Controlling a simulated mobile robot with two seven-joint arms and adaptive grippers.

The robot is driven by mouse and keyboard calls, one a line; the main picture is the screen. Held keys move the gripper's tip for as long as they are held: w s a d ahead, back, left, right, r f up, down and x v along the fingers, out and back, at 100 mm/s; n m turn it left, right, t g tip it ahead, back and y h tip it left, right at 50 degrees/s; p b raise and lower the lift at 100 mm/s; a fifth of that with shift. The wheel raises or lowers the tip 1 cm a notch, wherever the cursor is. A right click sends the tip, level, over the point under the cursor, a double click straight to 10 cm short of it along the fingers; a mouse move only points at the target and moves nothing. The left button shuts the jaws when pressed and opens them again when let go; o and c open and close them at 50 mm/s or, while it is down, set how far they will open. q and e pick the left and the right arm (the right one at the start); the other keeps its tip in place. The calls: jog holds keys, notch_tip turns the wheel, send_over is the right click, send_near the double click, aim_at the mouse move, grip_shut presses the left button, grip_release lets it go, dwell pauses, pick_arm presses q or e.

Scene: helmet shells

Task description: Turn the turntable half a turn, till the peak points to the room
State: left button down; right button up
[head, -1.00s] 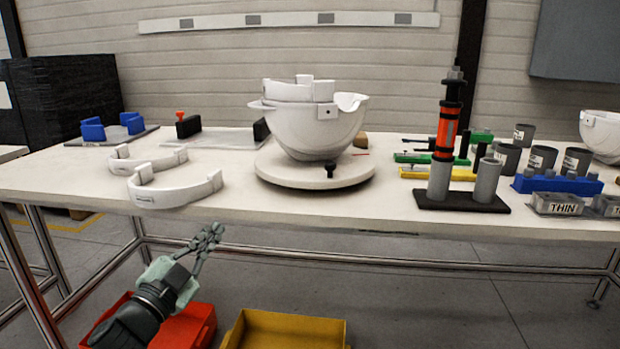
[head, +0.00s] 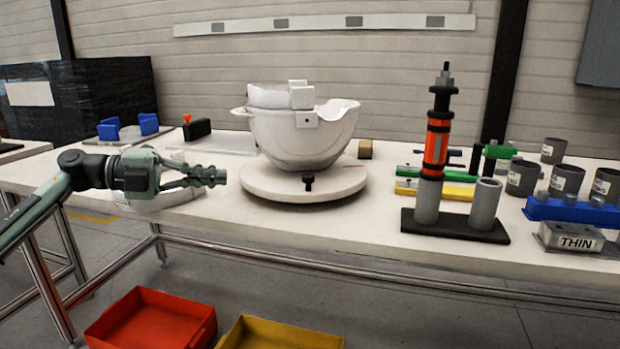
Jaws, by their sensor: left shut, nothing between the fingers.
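The white round turntable (head: 270,191) stands on the table near its front edge, with a small black knob (head: 308,182) at its front rim. A white helmet shell (head: 300,140) sits open side up on it, with a white band and blocks in its opening. A lip of the shell shows at the right of its rim. My left gripper (head: 222,177) is shut and empty, just left of the turntable rim at about its height; I cannot tell whether they touch. My right gripper is not in view.
A white band (head: 140,206) lies partly hidden behind my left arm. A black stand (head: 455,228) with grey cups and an orange-black tool (head: 437,140) is to the right. Red (head: 150,325) and yellow (head: 280,335) bins are below the table. Bare table lies in front of the turntable.

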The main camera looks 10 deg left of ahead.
aim_at(303, 180)
pick_arm(q)
jog(key=shift+w+d, duration=0.15)
jog(key=shift+d, duration=0.2)
jog(key=p+x, duration=0.1)
jog(key=x, duration=1.2)
jog(key=shift+w+d, duration=0.15)
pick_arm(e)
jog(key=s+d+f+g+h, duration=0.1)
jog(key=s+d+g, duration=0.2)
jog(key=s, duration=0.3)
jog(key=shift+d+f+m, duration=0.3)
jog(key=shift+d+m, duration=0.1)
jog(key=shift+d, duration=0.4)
pick_arm(q)
jog(key=shift+d+p, duration=0.2)
jog(key=shift+p, duration=0.15)
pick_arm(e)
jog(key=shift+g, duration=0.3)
